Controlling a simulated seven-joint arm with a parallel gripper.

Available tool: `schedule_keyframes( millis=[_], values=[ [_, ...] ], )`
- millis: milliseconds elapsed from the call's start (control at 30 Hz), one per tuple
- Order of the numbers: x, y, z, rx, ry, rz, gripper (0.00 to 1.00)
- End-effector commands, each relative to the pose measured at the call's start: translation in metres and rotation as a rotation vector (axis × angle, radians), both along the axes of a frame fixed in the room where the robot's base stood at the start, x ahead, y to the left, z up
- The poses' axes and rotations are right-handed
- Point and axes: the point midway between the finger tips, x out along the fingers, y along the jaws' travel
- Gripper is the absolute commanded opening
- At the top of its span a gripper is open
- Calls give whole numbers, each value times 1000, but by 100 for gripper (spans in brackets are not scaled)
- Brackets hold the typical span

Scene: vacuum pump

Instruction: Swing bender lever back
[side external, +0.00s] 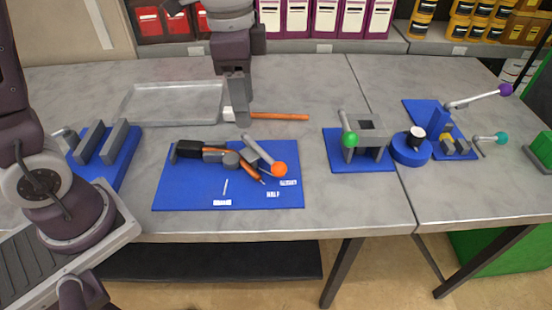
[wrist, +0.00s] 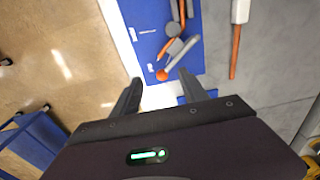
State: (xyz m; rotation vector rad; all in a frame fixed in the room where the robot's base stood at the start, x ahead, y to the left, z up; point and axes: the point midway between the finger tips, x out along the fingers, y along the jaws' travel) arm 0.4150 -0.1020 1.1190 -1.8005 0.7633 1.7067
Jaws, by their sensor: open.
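The bender sits on a blue base plate (side external: 180,199) in the middle of the table. Its grey lever (side external: 258,151) ends in an orange ball knob (side external: 279,169) and points toward the front right. An orange-brown tube (side external: 249,172) lies along the bender, partly hidden by the lever. My gripper (side external: 239,119) is above the table behind the bender, apart from the lever. In the wrist view my gripper (wrist: 160,88) is open, with nothing between its fingers. The orange knob (wrist: 162,75) and lever (wrist: 182,54) show just beyond the fingertips there.
A hammer with an orange handle (side external: 280,117) lies behind the bender, close to my gripper. A grey tray (side external: 175,121) is at the back left. A blue fixture with a green-knobbed lever (side external: 349,139) stands right. Table in front of the plate is clear.

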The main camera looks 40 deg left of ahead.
Motion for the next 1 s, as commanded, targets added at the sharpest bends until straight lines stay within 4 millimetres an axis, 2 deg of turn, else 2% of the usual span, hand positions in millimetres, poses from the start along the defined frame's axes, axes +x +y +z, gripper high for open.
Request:
schedule_keyframes(
  millis=[33, 100, 200, 367, 600, 733, 1000],
  values=[
    [17, -10, -21, -10, 59, -90, 52],
    [34, -22, -46, -29, 120, -201, 52],
    [47, -33, -71, -54, 172, -304, 52],
    [50, -39, -93, -67, 196, -351, 52],
    [42, -42, -137, -67, 195, -349, 52],
    [40, -43, -150, -66, 193, -348, 52],
    [40, -43, -152, -65, 191, -347, 50]
  ],
)
